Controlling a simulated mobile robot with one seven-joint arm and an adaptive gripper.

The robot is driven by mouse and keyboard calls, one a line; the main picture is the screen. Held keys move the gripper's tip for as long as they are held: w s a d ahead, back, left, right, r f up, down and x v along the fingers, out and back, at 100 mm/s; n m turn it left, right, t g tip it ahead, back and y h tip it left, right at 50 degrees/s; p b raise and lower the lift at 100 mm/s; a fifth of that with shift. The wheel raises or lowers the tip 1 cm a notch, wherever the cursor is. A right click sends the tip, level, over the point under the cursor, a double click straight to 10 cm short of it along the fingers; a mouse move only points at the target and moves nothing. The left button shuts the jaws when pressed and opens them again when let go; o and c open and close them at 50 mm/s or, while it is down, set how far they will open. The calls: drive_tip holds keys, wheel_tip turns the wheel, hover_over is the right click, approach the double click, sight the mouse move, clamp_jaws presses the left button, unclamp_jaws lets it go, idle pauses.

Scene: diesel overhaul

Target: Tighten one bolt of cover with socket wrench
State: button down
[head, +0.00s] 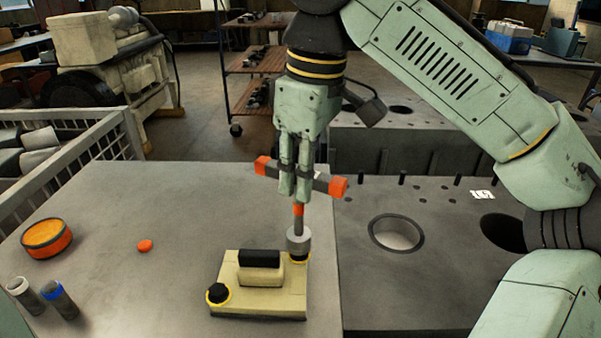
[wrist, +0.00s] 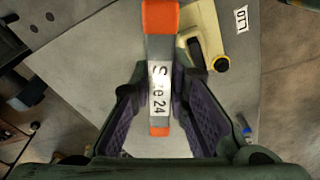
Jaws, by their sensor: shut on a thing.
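My gripper (head: 295,190) is shut on the handle of the socket wrench (head: 326,183), a dark T-bar with orange ends. The wrench hangs upright, and its grey socket (head: 298,240) sits at the back right bolt (head: 299,258) of the cover. I cannot tell how fully the socket encloses that bolt. The beige cover (head: 285,300) lies on the table with a black-topped block in its middle. A black bolt (head: 218,293) with a yellow ring sits at its front left corner. In the wrist view the wrench handle (wrist: 161,55) reads "Size 24" between the fingers.
An orange round container (head: 46,238), a small orange disc (head: 145,246) and two sockets (head: 59,299) stand left on the table (head: 180,200). An engine block (head: 450,220) with large bores lies to the right. A wire crate (head: 75,165) borders the left side.

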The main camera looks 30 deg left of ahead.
drive_tip(key=n, duration=0.4)
drive_tip(key=shift+w+n+g, duration=0.1)
drive_tip(key=shift+n+g, duration=0.2)
drive_tip(key=shift+n, duration=0.1)
drive_tip(key=shift+f, duration=0.8)
drive_tip(key=shift+r+m, duration=0.1)
drive_tip(key=shift+m, duration=0.4)
drive_tip(key=m, duration=0.4)
drive_tip(key=shift+m+t, duration=0.3)
drive_tip(key=shift+t, duration=0.1)
drive_tip(key=m, duration=0.6)
drive_tip(key=shift+s+a+t, duration=0.1)
drive_tip(key=shift+s+t, duration=0.15)
drive_tip(key=shift+t, duration=0.05)
drive_tip(key=m, duration=0.6)
drive_tip(key=shift+s+t+h, duration=0.1)
drive_tip(key=shift+t+h, duration=0.2)
drive_tip(key=m, duration=0.5)
drive_tip(key=shift+a+h, duration=0.1)
drive_tip(key=shift+h, duration=0.2)
